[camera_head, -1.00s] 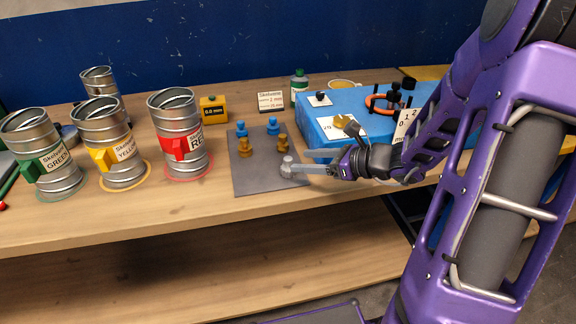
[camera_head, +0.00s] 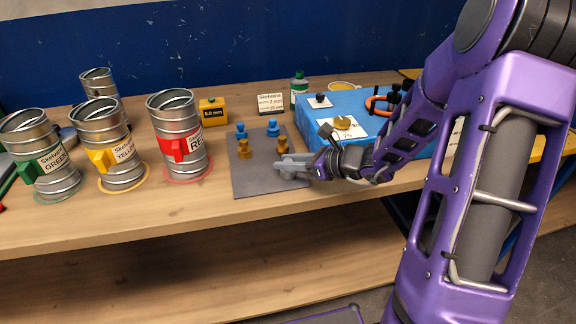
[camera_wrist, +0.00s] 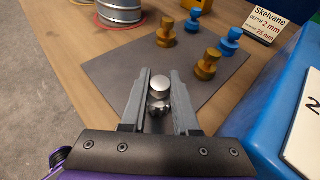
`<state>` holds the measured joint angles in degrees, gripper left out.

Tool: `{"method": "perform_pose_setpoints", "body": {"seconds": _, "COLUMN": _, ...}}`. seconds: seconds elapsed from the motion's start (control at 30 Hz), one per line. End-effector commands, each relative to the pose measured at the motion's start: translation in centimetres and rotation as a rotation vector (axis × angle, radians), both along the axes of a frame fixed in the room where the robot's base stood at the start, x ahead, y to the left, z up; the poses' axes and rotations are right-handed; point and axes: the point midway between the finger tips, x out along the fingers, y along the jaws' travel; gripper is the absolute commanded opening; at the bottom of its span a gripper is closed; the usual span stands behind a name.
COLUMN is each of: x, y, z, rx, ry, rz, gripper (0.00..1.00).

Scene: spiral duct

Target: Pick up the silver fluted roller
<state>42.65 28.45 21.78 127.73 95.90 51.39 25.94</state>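The silver fluted roller (camera_wrist: 158,88) stands between the two fingers of my gripper (camera_wrist: 159,76) in the wrist view, near the tips. Its rounded top and a wider part below show. The fingers lie close on both sides of it, and I cannot tell whether they touch it. In the head view my gripper (camera_head: 286,165) is low over the front right part of the grey mat (camera_head: 257,183), and the fingers hide the roller.
Two blue pieces (camera_head: 273,127) and two brass pieces (camera_head: 244,149) stand on the mat beyond my gripper. A blue box (camera_head: 316,112) is close on the right. The red-labelled can (camera_head: 176,122) stands left of the mat. The table's front edge is near.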

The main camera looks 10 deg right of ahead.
Motion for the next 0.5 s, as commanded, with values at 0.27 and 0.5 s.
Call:
{"method": "perform_pose_setpoints", "body": {"seconds": 0.27, "x": -0.01, "y": -0.01, "z": 0.02, "rx": 0.000, "ry": 0.000, "rz": 0.000, "gripper": 0.00}}
{"method": "perform_pose_setpoints", "body": {"seconds": 0.5, "x": 0.00, "y": -0.02, "z": 0.31, "rx": -0.001, "ry": -0.001, "rz": 0.001, "gripper": 0.00}}
